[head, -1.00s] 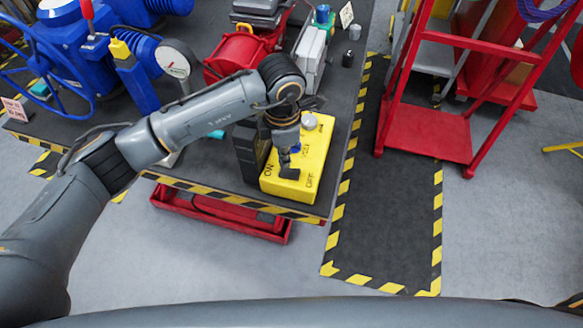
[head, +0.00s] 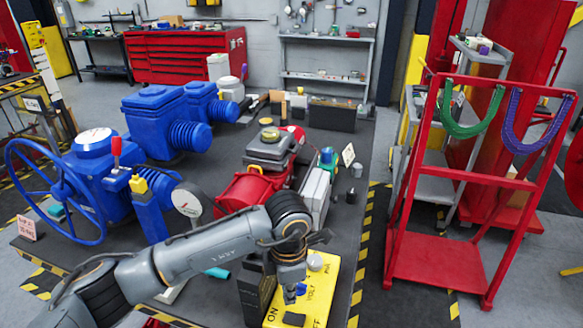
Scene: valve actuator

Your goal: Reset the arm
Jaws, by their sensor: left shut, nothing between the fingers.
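My left arm comes in from the lower left, and its left gripper (head: 291,294) points down over the yellow box (head: 322,286). The gripper is shut and empty. The box carries dark lettering, including ON and VOLT, a round grey knob (head: 315,262) and a black part (head: 294,319) near the fingertips. Whether the fingertips touch the box is unclear. The blue valve actuator (head: 93,170) with its handwheel (head: 40,183) and red lever (head: 116,150) stands at the left. My right gripper is out of view.
A red reel (head: 243,192) and a grey case (head: 316,190) stand behind my wrist. A dial gauge (head: 187,199) is near my forearm. A red cart (head: 436,258) stands at the right. A red tool cabinet (head: 180,58) is at the back.

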